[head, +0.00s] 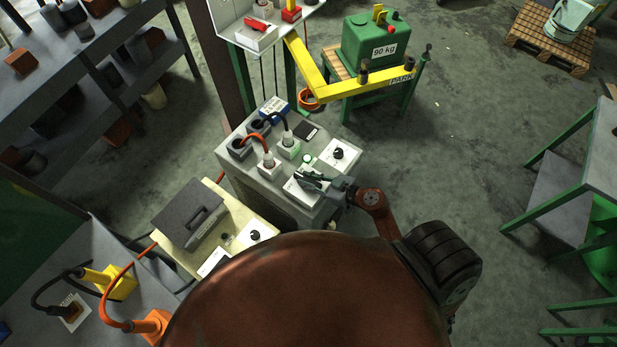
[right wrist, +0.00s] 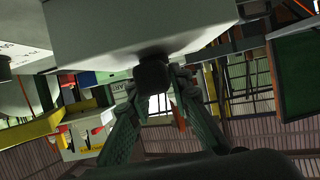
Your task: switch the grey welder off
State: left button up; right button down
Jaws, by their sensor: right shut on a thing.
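The grey welder (head: 237,165) is a pale grey box at the centre of the head view, with white sockets, a black knob (head: 338,153) on a white plate and a green lamp. My right gripper (head: 307,179) reaches over another white plate on its front right part. In the right wrist view my right gripper (right wrist: 153,90) has its two green fingers shut on a dark knob (right wrist: 153,71) sticking out of a pale face. In the head view the gripper hides this knob. Its setting cannot be read. My left gripper is not in view.
A cream unit (head: 158,236) with a dark grey top box (head: 188,213) stands to the lower left. Orange and black cables plug into the welder's top. A yellow crane arm (head: 345,88) and a green 90 kg weight (head: 368,42) stand behind. Open floor lies to the right.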

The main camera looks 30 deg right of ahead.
jog(key=shift+d+r+n+g+y+p, duration=0.15)
jog(key=shift+n+g+y+p, duration=0.85)
jog(key=shift+p, duration=2.85)
jog(key=shift+n+y+p, duration=0.6)
jog(key=shift+n+y, duration=0.1)
jog(key=shift+n+g+y, duration=0.3)
jog(key=shift+n+g, duration=0.1)
jog(key=shift+w+n+g+y, duration=0.1)
jog(key=shift+n+g+y, duration=0.2)
jog(key=shift+n+g, duration=0.1)
jog(key=shift+f+n+g+y+b, duration=0.35)
jog(key=shift+n+g+y+b, duration=0.25)
jog(key=shift+n+g, duration=0.3)
jog(key=n+g+y+b, duration=0.1)
jog(key=n+g+b, duration=0.8)
jog(key=b, duration=0.3)
jog(key=shift+f+g, duration=0.1)
jog(key=shift+g, duration=0.5)
jog(key=shift+a+r+n+g+b, duration=0.2)
jog(key=shift+n+g+b, duration=0.65)
jog(key=shift+b, duration=0.3)
